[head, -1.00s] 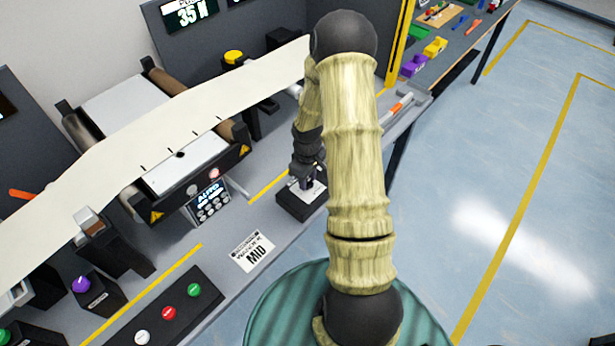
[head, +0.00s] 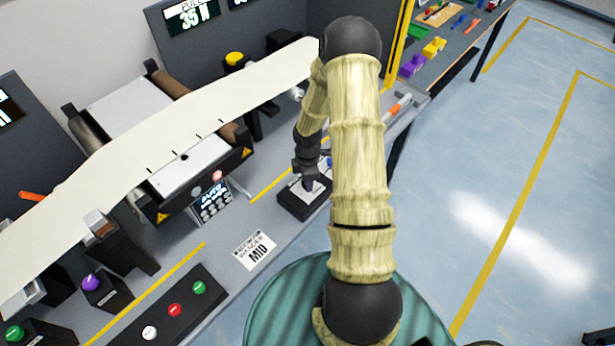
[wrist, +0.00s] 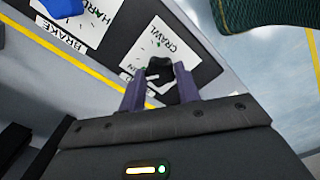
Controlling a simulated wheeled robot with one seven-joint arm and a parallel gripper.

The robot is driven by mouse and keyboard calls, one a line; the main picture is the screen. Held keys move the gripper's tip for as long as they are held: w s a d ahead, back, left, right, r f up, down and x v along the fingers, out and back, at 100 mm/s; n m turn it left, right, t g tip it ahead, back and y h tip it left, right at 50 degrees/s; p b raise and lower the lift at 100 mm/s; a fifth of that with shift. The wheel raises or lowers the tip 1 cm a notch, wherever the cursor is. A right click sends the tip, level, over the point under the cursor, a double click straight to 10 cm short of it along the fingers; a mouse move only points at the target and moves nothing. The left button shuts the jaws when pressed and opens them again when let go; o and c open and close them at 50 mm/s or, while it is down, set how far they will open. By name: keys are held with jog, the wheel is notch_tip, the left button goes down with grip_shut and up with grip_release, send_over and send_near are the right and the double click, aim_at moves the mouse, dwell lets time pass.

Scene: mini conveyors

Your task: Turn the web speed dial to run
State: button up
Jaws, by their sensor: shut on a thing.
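The web speed dial has a white face plate (wrist: 165,38) marked CRAWL, with a second word, partly hidden, ending in N. In the head view it is a small black box (head: 296,208) with a white top on the bench. My gripper (wrist: 160,88) is shut on the dial's black knob (wrist: 160,66), with one purple finger on each side. In the head view my gripper (head: 309,184) is over the dial plate, pointing down. Which mark the knob points at cannot be told.
Beside the dial stands a plate marked HARD and BRAKE with a blue knob (wrist: 62,7). A control panel (head: 212,200) reading AUTO, a MID card (head: 254,250) and a box with white, red and green buttons (head: 172,310) are to the left. The web rollers stand behind.

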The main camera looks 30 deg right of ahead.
jog(key=shift+w+n, duration=0.1)
jog(key=shift+n, duration=0.5)
jog(key=o, duration=1)
jog(key=shift+c, duration=0.2)
jog(key=shift+r, duration=0.1)
notch_tip(320, 180, up, 17)
jog(key=shift+b, duration=0.3)
jog(key=shift+r, duration=0.1)
